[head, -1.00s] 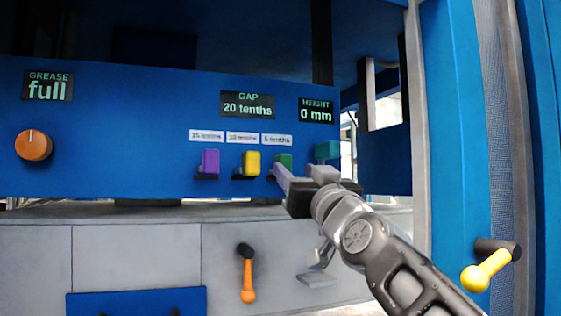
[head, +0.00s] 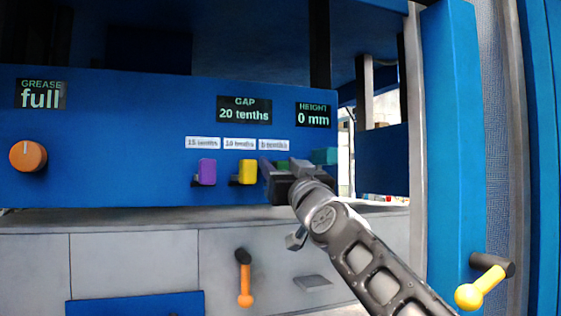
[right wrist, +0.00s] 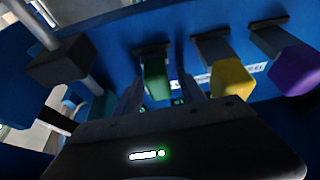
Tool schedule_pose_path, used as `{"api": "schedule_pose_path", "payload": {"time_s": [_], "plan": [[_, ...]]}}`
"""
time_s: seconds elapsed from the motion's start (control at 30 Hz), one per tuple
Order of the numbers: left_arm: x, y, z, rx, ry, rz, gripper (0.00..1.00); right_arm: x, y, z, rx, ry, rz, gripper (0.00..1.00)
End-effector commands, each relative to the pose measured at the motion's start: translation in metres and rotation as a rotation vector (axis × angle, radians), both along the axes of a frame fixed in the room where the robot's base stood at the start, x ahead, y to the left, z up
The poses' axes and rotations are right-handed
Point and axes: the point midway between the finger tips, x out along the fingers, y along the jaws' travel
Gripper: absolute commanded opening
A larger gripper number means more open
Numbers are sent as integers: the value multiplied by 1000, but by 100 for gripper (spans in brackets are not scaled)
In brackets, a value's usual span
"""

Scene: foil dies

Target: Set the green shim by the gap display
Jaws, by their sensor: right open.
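The green shim (head: 282,165) sticks out of the blue panel under the right-hand label, mostly hidden by my gripper in the head view. In the right wrist view the green shim (right wrist: 157,79) shows between the two fingers. My right gripper (head: 285,170) is open, with a finger on each side of the green shim; I cannot tell if either touches it. The gap display (head: 244,109) reads 20 tenths. The yellow shim (head: 247,172) and the purple shim (head: 206,172) are to the left, under labels reading 10 tenths and 15 tenths. My left gripper is not in view.
A teal block (head: 325,156) sits close to the right of my gripper. The height display (head: 313,114) reads 0 mm and the grease display (head: 41,95) reads full. An orange knob (head: 28,156) is at far left. A yellow-ended lever (head: 480,287) is at lower right.

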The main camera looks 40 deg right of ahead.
Motion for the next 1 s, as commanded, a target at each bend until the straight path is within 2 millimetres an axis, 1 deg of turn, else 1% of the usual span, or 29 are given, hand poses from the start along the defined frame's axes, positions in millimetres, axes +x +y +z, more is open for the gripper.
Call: {"api": "schedule_pose_path", "payload": {"time_s": [0.17, 0.73, 1.0], "plan": [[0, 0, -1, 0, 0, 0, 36, 0, 0, -1, 0, 0, 0, 46], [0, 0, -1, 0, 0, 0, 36, 0, 0, -1, -1, 0, 0, 0], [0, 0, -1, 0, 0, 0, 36, 0, 0, -1, -1, 0, 0, 0]]}}
